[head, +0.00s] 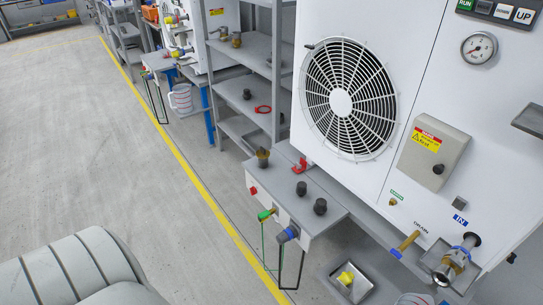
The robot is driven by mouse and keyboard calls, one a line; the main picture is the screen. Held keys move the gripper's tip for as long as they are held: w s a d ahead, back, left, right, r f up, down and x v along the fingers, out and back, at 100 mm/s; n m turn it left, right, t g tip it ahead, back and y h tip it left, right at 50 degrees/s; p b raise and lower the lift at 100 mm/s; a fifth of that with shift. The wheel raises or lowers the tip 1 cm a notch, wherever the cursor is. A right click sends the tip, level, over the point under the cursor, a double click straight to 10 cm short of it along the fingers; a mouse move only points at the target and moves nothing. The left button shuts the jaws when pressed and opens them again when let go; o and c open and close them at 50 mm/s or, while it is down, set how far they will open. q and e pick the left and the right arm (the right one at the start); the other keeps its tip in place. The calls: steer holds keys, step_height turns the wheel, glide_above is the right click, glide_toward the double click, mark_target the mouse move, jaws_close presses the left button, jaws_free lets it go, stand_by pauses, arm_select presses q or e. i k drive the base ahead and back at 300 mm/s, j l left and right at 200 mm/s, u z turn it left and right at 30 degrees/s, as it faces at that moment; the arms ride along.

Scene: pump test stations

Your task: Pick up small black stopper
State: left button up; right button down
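Two black stoppers stand on the small grey bench top beside the white pump station. One (301,188) looks slightly smaller, and the other (320,206) sits nearer the bench's right front edge. Another small dark piece (247,94) lies on the grey shelf further back; it is too small to tell whether it is a stopper. Neither of my grippers shows. A grey rounded part of my own body fills the lower left corner.
The bench (335,212) also bears a brass fitting (263,158) and a red clip (300,167). Green and blue ports project from its front. The white station (400,60) stands right. Floor left of the yellow line (190,170) is clear.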

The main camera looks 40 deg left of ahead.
mark_target(301, 188)
steer(key=u, duration=0.95)
steer(key=z, duration=1.25)
steer(key=u, duration=1.25)
